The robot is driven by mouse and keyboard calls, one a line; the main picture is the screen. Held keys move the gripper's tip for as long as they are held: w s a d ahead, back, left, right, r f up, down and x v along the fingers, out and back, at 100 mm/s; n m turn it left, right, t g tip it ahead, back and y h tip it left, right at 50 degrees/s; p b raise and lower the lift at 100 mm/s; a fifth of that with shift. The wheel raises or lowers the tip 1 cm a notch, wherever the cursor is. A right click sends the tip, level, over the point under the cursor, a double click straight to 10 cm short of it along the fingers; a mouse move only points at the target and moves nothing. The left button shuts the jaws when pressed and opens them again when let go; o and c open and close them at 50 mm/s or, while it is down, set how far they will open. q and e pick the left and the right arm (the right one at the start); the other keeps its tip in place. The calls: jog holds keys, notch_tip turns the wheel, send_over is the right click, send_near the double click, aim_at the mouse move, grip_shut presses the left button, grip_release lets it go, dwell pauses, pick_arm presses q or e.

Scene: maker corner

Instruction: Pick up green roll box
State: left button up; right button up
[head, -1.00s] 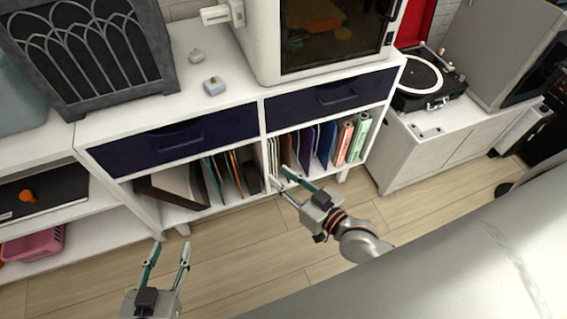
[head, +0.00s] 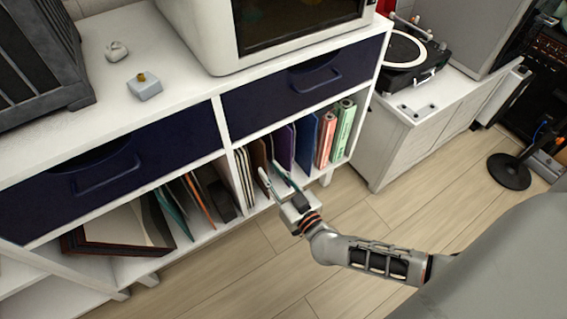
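The green roll box (head: 343,130) stands upright at the right end of the lower right shelf compartment in the head view. A similar red box (head: 325,139) stands just to its left. My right gripper (head: 270,168) is in front of the same compartment, left of the green roll box and apart from it. Its two fingers are spread and nothing shows between them. The fingers cover part of the folders behind them. My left gripper is out of view.
The white shelf unit (head: 232,168) has dark blue drawers (head: 308,88) above the compartments. Folders, including a blue one (head: 305,142), fill the space left of the red box. A white cabinet (head: 400,140) stands to the right. The wooden floor in front is clear.

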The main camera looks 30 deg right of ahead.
aim_at(259, 155)
jog(key=shift+w+d+f, duration=0.15)
jog(key=shift+d+f, duration=0.05)
jog(key=shift+d, duration=0.05)
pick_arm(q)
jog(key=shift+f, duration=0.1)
pick_arm(e)
jog(key=shift+w, duration=0.55)
jog(key=w+b, duration=0.1)
jog(key=w, duration=0.1)
jog(key=w+b, duration=0.1)
jog(key=w, duration=0.2)
jog(key=shift+w+a+f, duration=0.15)
jog(key=shift+w+f, duration=0.05)
jog(key=shift+w+r, duration=0.1)
jog(key=shift+w, duration=0.4)
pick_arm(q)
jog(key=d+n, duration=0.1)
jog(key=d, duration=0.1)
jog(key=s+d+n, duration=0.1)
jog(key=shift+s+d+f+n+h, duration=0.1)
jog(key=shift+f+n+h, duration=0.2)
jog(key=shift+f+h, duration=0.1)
pick_arm(e)
jog(key=shift+w+r, duration=0.15)
grip_shut()
